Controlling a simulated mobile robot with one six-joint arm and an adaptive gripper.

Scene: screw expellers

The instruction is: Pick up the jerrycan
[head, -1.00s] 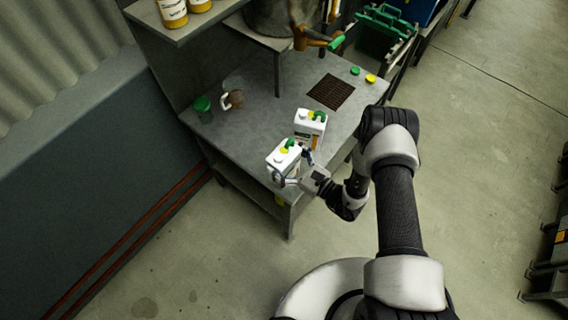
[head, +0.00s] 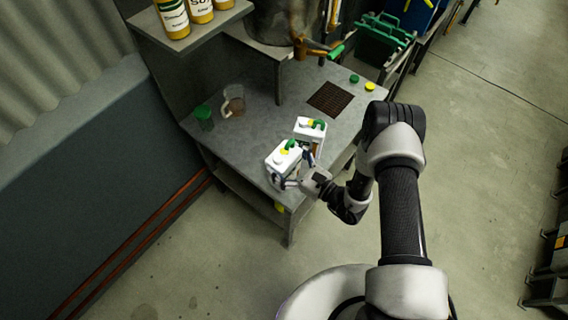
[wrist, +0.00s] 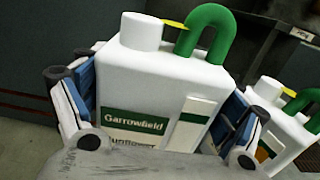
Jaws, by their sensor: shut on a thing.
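A white jerrycan (head: 282,160) with a green handle, a yellow tab and a green label reading "Garrowfield" is at the near edge of the grey workbench. My gripper (head: 294,171) is shut on it. In the wrist view the jerrycan (wrist: 155,90) fills the middle, slightly tilted in the picture, with one finger on each side of it. A second white jerrycan (head: 310,128) stands just behind it; it also shows at the right of the wrist view (wrist: 280,118). I cannot tell whether the held jerrycan's base touches the bench.
The workbench (head: 240,140) holds a clear jug (head: 234,100), a green cup (head: 203,116), a dark grate (head: 330,98), and green (head: 354,79) and yellow (head: 370,86) caps. A shelf (head: 190,38) with bottles is above at the left.

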